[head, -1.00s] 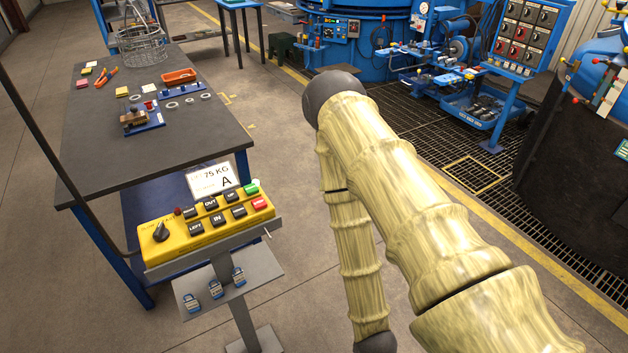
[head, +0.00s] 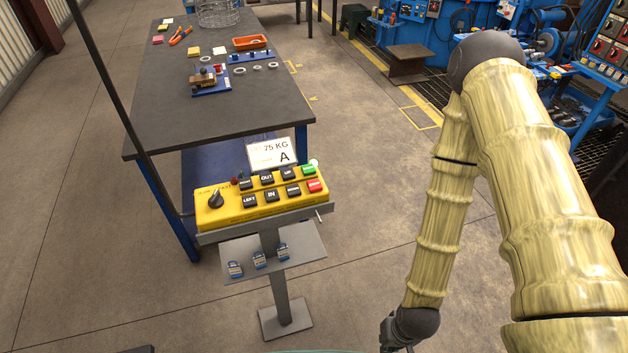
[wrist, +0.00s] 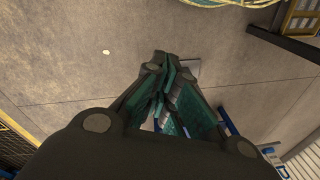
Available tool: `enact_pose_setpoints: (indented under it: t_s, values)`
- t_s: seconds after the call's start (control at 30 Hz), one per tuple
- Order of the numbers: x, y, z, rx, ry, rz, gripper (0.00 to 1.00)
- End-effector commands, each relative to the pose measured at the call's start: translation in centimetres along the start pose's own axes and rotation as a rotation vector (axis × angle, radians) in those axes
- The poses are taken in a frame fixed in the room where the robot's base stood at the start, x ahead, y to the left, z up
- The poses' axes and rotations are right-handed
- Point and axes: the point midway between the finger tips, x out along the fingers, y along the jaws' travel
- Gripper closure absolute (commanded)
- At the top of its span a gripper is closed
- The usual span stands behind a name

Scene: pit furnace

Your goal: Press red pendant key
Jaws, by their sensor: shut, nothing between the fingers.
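The yellow pendant box (head: 240,211) sits on a grey stand, with a round selector knob on its left and black labelled keys in two rows. The red key (head: 315,186) is at the right end of its lower row, below a green key (head: 308,170). My gripper (wrist: 165,72) is shut and empty in the wrist view, its fingertips together above bare floor. In the head view only part of it shows at the bottom edge, below and to the right of the pendant and apart from it. The red key cannot be made out in the wrist view.
A grey shelf (head: 290,262) with several small padlocks juts out below the pendant. A dark-topped workbench (head: 165,125) stands behind it, and a thin dark pole rises at its left. A sign reading 75 KG A (head: 270,153) stands behind the keys. Floor right of the stand is clear.

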Motion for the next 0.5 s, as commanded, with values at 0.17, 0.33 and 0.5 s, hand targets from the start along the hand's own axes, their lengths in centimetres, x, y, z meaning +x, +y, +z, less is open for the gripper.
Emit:
enact_pose_setpoints:
  t_s: [0.17, 0.33, 0.5]
  values:
    - [-4.1, -5.3, -7.8, -0.011, 0.079, -0.115, 1.0]
    - [-8.4, -9.7, -14.3, -0.034, 0.149, -0.21, 1.0]
    - [-13.7, -13.7, -20.2, -0.064, 0.217, -0.294, 1.0]
